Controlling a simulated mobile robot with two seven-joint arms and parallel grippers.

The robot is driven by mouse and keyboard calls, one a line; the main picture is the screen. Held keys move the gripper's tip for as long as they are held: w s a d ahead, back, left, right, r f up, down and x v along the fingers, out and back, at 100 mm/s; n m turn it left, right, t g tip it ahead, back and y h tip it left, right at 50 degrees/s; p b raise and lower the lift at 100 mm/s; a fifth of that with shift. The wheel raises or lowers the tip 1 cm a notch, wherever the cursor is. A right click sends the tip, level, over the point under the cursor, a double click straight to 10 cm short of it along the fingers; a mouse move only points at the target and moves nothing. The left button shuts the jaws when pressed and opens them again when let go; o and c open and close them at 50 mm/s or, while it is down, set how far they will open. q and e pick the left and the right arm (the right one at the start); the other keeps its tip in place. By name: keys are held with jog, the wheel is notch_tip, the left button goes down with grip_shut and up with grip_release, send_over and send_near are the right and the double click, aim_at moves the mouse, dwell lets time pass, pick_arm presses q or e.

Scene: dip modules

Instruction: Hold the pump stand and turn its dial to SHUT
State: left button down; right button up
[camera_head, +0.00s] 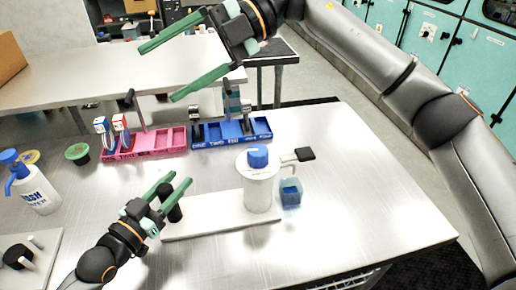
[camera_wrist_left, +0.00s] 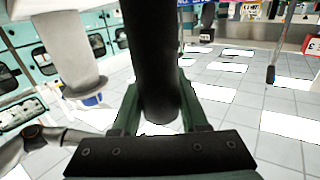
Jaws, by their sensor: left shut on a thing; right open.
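The pump stand has a white base plate (camera_head: 215,226), a white cylinder (camera_head: 260,192), a blue knob (camera_head: 257,157) on top and a side arm ending in a black block (camera_head: 305,154). No marking on the knob can be read. A black upright grip (camera_head: 172,208) stands at the plate's left end. My left gripper (camera_head: 172,188) is shut on this grip; the left wrist view also shows the grip (camera_wrist_left: 152,60) between the fingers and the cylinder (camera_wrist_left: 75,50) beside it. My right gripper (camera_head: 162,73) is open and empty, high over the back table.
Behind are a pink tray (camera_head: 150,145) and a blue tray (camera_head: 215,136) with upright items. A spray bottle (camera_head: 36,188) and a plate with a black knob (camera_head: 18,255) are at left. The table's right part is clear.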

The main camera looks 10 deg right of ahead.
notch_tip(320, 180, down, 4)
jog(key=s+f+m+h, duration=0.1)
jog(key=h, duration=0.4)
jog(key=m+t+h, duration=0.3)
jog(key=m+h, duration=0.2)
jog(key=h, duration=0.4)
send_near(258, 150)
jog(key=f, duration=1)
jog(key=shift+d, duration=0.2)
grip_shut()
